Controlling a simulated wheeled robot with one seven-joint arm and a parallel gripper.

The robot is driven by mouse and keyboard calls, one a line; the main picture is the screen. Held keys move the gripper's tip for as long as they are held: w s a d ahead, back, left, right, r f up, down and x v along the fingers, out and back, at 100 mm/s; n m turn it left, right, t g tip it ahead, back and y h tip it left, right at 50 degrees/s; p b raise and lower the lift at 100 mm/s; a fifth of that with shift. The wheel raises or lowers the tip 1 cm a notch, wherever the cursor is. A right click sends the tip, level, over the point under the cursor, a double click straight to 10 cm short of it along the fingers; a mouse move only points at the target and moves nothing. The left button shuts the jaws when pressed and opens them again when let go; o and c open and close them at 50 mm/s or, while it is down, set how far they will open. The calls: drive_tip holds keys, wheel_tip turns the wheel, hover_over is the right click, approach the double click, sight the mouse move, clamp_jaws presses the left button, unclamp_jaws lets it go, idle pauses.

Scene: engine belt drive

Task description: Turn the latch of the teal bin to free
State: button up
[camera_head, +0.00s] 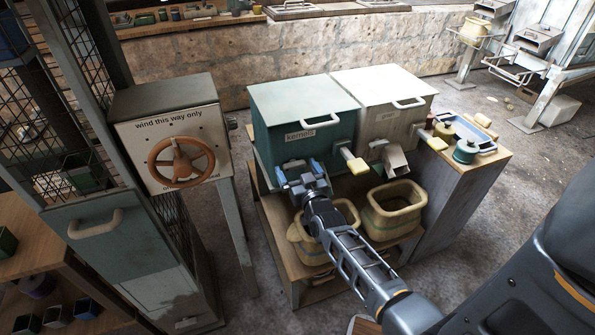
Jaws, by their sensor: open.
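The teal bin (330,135) stands on a wooden bench in the middle of the view. It has a closed pale lid with a white handle and a label reading "kernels". A cream-tipped lever (355,163) sticks out at its lower right front; I cannot tell for sure whether this is the latch. My gripper (299,171) is open at the bin's lower front, left of that lever. Its blue-tipped fingers cover part of the front, and anything behind them is hidden. I cannot tell whether they touch the bin.
A white bin (385,118) with a chute and similar lever (432,141) stands to the right. Cream tubs (393,208) stand below, one partly behind my arm. A post box with a brown handwheel (181,162) is at left. Small containers (466,150) sit on the right shelf.

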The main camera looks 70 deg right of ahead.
drive_tip(key=c, duration=1.1)
drive_tip(key=shift+o, duration=0.2)
drive_tip(key=shift+m, duration=0.3)
drive_tip(key=m+b, duration=0.1)
drive_tip(key=m, duration=0.2)
drive_tip(key=shift+f+b, duration=0.1)
drive_tip(key=shift+b, duration=0.25)
drive_tip(key=m+b, duration=0.1)
drive_tip(key=m, duration=0.4)
drive_tip(key=shift+b, duration=0.3)
drive_tip(key=m+b, duration=0.1)
drive_tip(key=m, duration=0.3)
drive_tip(key=shift+m, duration=0.3)
drive_tip(key=shift+m+b, duration=0.7)
drive_tip(key=shift+m, duration=1.6)
